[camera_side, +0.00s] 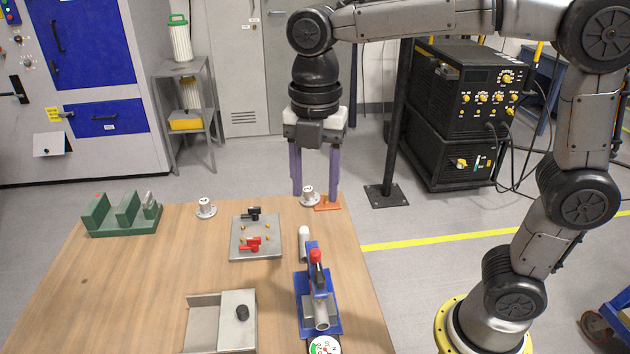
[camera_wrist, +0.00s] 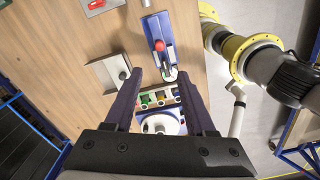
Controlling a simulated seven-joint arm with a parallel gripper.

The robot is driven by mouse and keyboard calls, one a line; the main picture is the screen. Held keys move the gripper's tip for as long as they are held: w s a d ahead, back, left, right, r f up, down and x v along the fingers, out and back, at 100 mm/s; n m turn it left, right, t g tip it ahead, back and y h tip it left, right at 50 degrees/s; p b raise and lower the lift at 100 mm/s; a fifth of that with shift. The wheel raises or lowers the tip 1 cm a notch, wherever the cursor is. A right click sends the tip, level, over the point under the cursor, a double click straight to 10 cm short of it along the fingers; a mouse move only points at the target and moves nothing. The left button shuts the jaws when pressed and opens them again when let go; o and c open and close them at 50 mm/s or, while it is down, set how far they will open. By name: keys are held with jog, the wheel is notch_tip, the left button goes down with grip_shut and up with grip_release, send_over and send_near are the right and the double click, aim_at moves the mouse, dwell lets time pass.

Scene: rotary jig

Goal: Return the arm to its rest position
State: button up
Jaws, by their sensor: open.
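My gripper (camera_side: 315,196) hangs from the arm with its two purple fingers pointing down, apart, with nothing between them. It is raised above the far edge of the table (camera_side: 130,285). In the wrist view my gripper (camera_wrist: 160,73) also has its dark fingers spread and empty. Beyond them lie the blue jig (camera_wrist: 150,25) with a red knob and a panel of coloured buttons (camera_wrist: 160,97). The blue jig (camera_side: 302,288) stands at the table's front right in the side view, with a dial gauge (camera_side: 323,346) cut off below it.
A green rack (camera_side: 120,228), a white cup (camera_side: 205,207), another cup (camera_side: 308,195) near an orange plate (camera_side: 328,205), a grey plate (camera_side: 240,250) with red and black parts, and a metal tray (camera_side: 205,330) occupy the table. The table's left front is clear.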

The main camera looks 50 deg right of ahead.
jog(key=s+d+r+m+t, duration=0.3)
jog(key=s+d+m, duration=0.35)
jog(key=s, duration=0.25)
jog(key=s+d+f+m+t, duration=0.2)
jog(key=s+f+m, duration=0.3)
jog(key=m, duration=1.1)
notch_tip(320, 180, down, 2)
jog(key=shift+s+d+f+t, duration=0.15)
jog(key=shift+d+t, duration=0.15)
jog(key=shift+d, duration=0.3)
